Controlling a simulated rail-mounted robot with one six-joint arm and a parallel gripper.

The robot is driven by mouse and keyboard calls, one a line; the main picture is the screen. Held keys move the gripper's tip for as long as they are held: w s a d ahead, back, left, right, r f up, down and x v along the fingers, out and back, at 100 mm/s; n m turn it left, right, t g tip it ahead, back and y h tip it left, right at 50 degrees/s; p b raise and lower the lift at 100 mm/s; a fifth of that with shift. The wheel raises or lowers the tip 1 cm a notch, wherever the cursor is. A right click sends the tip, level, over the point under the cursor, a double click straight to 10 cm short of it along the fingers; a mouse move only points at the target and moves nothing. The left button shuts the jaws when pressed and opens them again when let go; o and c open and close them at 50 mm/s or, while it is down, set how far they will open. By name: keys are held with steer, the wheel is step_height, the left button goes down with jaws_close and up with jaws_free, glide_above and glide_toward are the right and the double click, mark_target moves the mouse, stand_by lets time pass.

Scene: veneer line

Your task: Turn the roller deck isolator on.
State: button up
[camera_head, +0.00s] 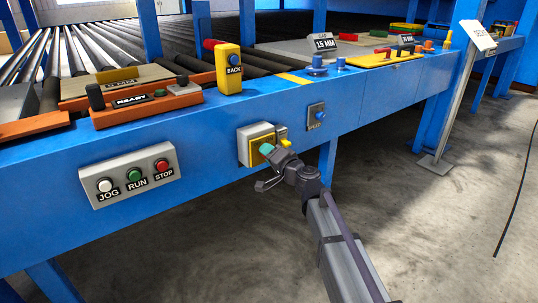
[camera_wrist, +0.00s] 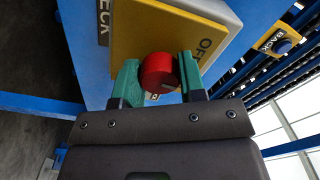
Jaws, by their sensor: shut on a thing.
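The roller deck isolator (camera_head: 244,147) is a grey box with a yellow plate on the front face of the blue beam. In the wrist view its yellow plate (camera_wrist: 135,40) carries an OFF label (camera_wrist: 205,45), and a red knob (camera_wrist: 158,72) stands out from it. My gripper (camera_wrist: 160,82) has its green fingertips on either side of the red knob and is shut on it. In the head view my gripper (camera_head: 266,149) reaches the isolator from the lower right and hides the knob. The knob's pointer direction cannot be made out.
A grey JOG, RUN, STOP button box (camera_head: 132,176) is left of the isolator. A small yellow piece (camera_head: 286,143) sits just right of it, then a blue-knobbed panel (camera_head: 316,116). A yellow BACK box (camera_head: 228,70) stands on the beam above. The floor below is clear.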

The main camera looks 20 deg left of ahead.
steer(key=m, duration=0.4)
steer(key=shift+m, duration=1.9)
steer(key=o, duration=0.9)
steer(key=v, duration=1)
steer(key=shift+s+d, duration=0.25)
steer(key=shift+d, duration=0.1)
